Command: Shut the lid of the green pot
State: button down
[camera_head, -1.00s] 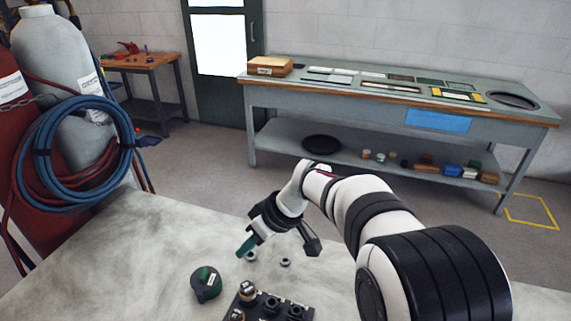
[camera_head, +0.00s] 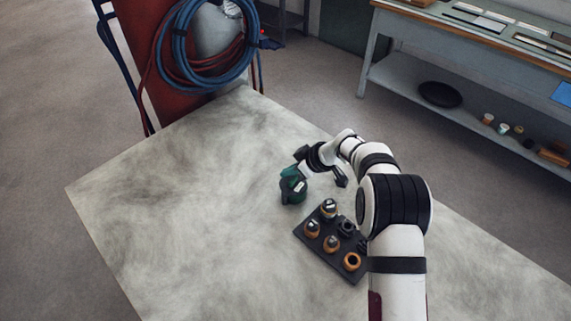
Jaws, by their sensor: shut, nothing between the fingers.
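The green pot (camera_head: 292,193) stands on the pale mottled table, just beyond the upper left of a dark tray. A green part shows at its top, against my gripper; I cannot tell whether this is the lid or how far open the lid is. My gripper (camera_head: 298,171) is at the pot's upper side, shut with nothing held. Its fingertips are small and partly merged with the pot in the picture, so contact is unclear.
The dark tray (camera_head: 316,252) holds several orange-ringed pieces and a black one, close to the pot and my arm. The left half of the table (camera_head: 170,215) is clear. Blue hose coils (camera_head: 207,45) hang beyond the table, and a grey workbench (camera_head: 480,35) stands at the back right.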

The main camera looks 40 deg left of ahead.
jog(key=shift+w+d, duration=0.1)
jog(key=shift+d, duration=0.5)
jog(key=shift+d, duration=0.1)
jog(key=shift+w+d, duration=0.1)
jog(key=shift+d, duration=0.5)
